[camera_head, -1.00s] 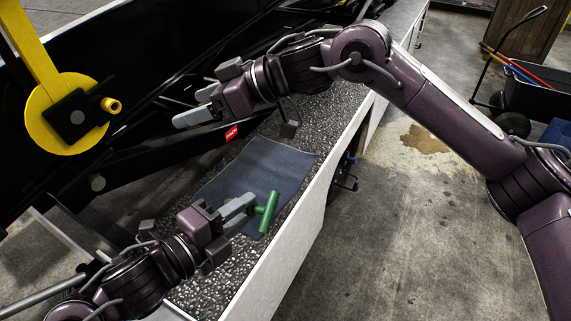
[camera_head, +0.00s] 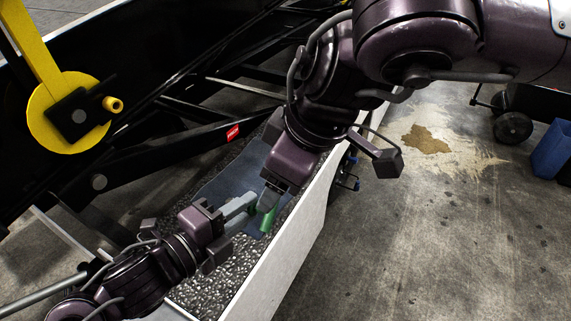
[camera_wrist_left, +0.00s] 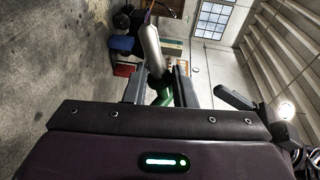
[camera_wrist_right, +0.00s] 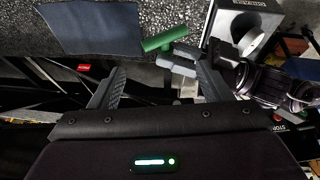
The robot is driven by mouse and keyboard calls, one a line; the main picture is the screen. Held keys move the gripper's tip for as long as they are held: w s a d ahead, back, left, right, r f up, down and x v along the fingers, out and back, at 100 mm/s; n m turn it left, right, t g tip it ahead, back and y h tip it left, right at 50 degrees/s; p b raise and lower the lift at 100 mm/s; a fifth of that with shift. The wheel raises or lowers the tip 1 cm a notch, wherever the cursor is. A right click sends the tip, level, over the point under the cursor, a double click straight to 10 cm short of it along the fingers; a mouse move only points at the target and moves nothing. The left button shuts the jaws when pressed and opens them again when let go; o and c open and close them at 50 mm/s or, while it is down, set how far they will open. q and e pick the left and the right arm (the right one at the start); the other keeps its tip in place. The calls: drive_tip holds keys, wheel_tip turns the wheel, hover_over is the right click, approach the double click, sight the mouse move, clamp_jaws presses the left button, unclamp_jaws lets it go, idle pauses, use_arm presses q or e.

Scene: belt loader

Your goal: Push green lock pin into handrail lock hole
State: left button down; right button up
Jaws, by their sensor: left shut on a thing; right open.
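The green lock pin (camera_head: 267,222) has a T shape and is held above the worktop by my left gripper (camera_head: 243,207). The left gripper is shut on it. The pin also shows between the left fingers in the left wrist view (camera_wrist_left: 163,97). My right gripper (camera_head: 268,197) is close above the pin, its fingers partly hidden in the head view. In the right wrist view the right gripper (camera_wrist_right: 158,82) is open, with the pin (camera_wrist_right: 165,38) beyond its fingertips. The yellow round handrail plate (camera_head: 60,98) has a black block and a short yellow tube (camera_head: 112,104); I cannot make out the lock hole.
A dark blue mat (camera_head: 222,185) lies on the speckled worktop (camera_head: 206,290), which has a white side wall (camera_head: 300,235). Black loader beams (camera_head: 140,165) with a red label (camera_head: 233,132) run behind it. Open floor lies to the right.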

drive_tip(key=x, duration=1)
drive_tip(key=shift+a, duration=0.1)
drive_tip(key=c, duration=1.1)
use_arm(q)
drive_tip(key=c, duration=1.1)
unclamp_jaws()
use_arm(e)
clamp_jaws()
